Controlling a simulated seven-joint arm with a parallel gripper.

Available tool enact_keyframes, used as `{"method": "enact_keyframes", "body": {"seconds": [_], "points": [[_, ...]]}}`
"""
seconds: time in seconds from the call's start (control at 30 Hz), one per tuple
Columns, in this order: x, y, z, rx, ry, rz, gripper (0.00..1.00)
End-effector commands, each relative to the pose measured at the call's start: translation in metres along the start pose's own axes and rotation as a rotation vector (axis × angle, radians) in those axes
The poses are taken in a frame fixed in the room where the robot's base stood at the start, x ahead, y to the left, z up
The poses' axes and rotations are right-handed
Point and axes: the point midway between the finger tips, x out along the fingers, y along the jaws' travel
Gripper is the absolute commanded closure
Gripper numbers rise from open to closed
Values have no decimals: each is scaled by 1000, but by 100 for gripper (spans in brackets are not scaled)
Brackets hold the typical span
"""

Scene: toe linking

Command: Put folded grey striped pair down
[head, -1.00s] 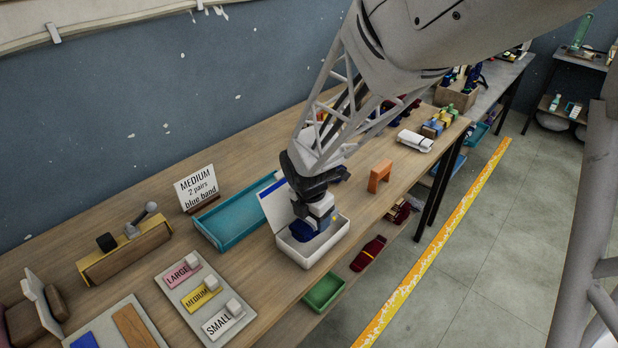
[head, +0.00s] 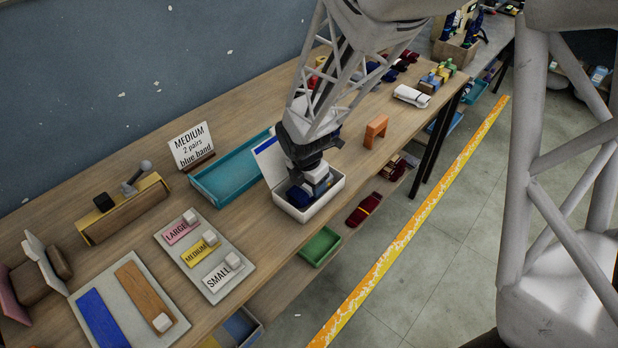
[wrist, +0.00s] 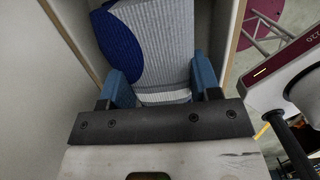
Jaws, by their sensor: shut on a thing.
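The folded grey striped pair (wrist: 160,40) is ribbed light grey with a white band, and a dark blue part (wrist: 117,50) shows beside it at the left in the wrist view. My gripper (wrist: 163,88) is shut on the pair, its blue fingers at either side of it. In the head view my gripper (head: 316,186) points down inside a white box (head: 318,213) with an open lid. Dark blue fabric (head: 297,197) shows in the box beside the gripper. The gripper hides most of the grey pair there, and I cannot tell whether it touches the box floor.
A teal tray (head: 228,182) lies left of the box, with a card reading "MEDIUM 2 pairs blue band" (head: 191,147) behind it. A size board (head: 207,252) stands at front left. An orange block (head: 375,131) is at right. A green bin (head: 320,246) is below the table edge.

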Motion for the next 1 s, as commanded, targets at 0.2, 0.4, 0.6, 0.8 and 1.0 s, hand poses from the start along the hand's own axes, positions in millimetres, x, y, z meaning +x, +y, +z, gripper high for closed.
{"method": "enact_keyframes", "body": {"seconds": [0.2,0.4,0.6,0.8,1.0], "points": [[0,0,0,0,0,0,67],[3,0,0,0,0,0,32],[3,0,0,0,0,0,32],[0,0,0,0,0,0,32],[-10,0,0,1,0,1,32]]}}
